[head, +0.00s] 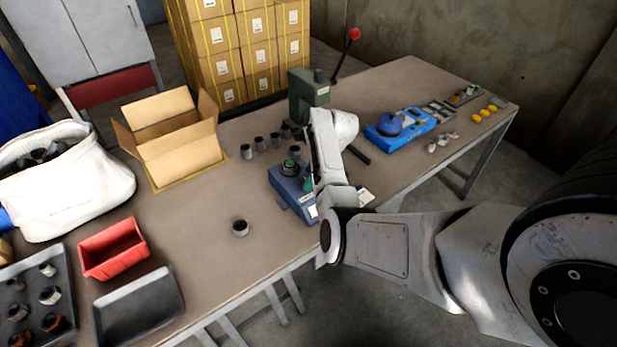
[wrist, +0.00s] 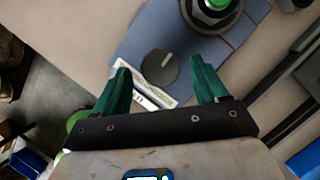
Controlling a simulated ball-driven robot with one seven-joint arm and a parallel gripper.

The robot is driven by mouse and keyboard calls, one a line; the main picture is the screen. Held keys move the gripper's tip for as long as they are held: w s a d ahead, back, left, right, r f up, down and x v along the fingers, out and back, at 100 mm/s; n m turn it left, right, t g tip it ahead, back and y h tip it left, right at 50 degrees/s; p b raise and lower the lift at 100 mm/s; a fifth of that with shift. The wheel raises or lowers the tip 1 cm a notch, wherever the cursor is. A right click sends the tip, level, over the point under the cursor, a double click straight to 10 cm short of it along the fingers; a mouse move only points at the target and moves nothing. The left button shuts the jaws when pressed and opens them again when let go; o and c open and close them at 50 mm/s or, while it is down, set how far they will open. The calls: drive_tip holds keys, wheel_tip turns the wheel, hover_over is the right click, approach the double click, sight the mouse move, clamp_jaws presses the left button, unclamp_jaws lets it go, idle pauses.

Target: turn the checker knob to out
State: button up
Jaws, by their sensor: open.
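The checker is a blue-grey box (head: 290,194) on the bench, and it also shows in the wrist view (wrist: 142,42). Its dark round knob (wrist: 160,67) has a pale pointer line slanting toward the upper right in that view. A white label (wrist: 158,97) lies beside the knob, its print too small to read. A green-topped fitting (wrist: 213,8) is on the checker's other end. My gripper (wrist: 160,73) is open, with its green fingers on either side of the knob and gaps to both. Whether the fingertips reach down to knob height I cannot tell. In the head view my arm hides the knob.
A green press with a red-knobbed lever (head: 308,92) stands behind the checker. Several dark cylinders (head: 260,144) stand left of it, and one (head: 240,228) stands nearer. A blue fixture (head: 400,128) is to the right. An open carton (head: 180,145) is at left.

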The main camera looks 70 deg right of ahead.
drive_tip(key=shift+w+f, duration=0.25)
drive_tip(key=shift+f, duration=0.45)
drive_tip(key=shift+c, duration=0.3)
drive_tip(key=c, duration=1)
